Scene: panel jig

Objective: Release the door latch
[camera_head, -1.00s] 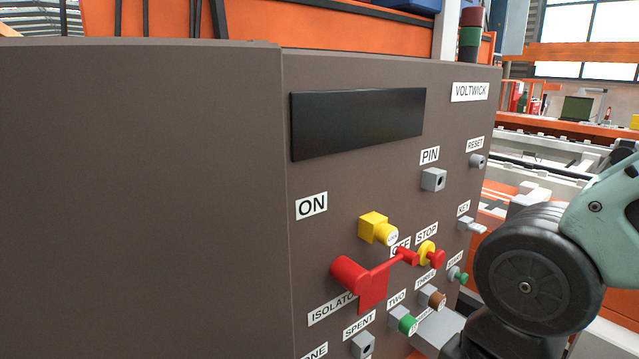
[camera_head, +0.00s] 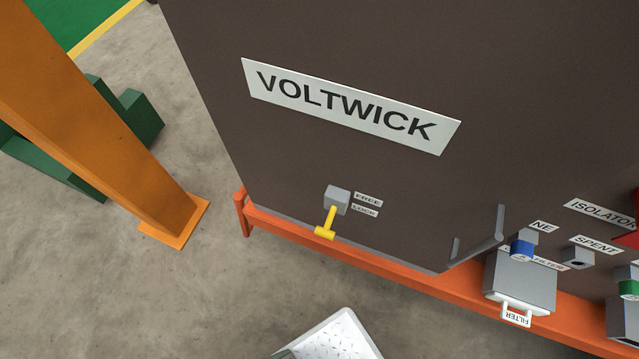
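A latch (camera_head: 337,200) sits low on the brown cabinet face, a grey block with a yellow T-shaped handle (camera_head: 329,223). The handle points down and slightly left. To its right are two small labels, FREE (camera_head: 368,199) above LOCK (camera_head: 365,211). The handle's end lies below both labels. The brown panel (camera_head: 340,170) bearing the latch also carries a large VOLTWICK plate (camera_head: 350,105). A grey bar (camera_head: 488,238) stands out near the panel's lower right. My gripper is not in view.
An orange post (camera_head: 110,130) stands on the floor at left, with green blocks (camera_head: 135,115) behind it. An orange rail (camera_head: 370,258) runs along the cabinet's bottom. A grey FILTER box (camera_head: 520,283) and ISOLATOR controls are at right. Concrete floor (camera_head: 230,285) lies open at lower left.

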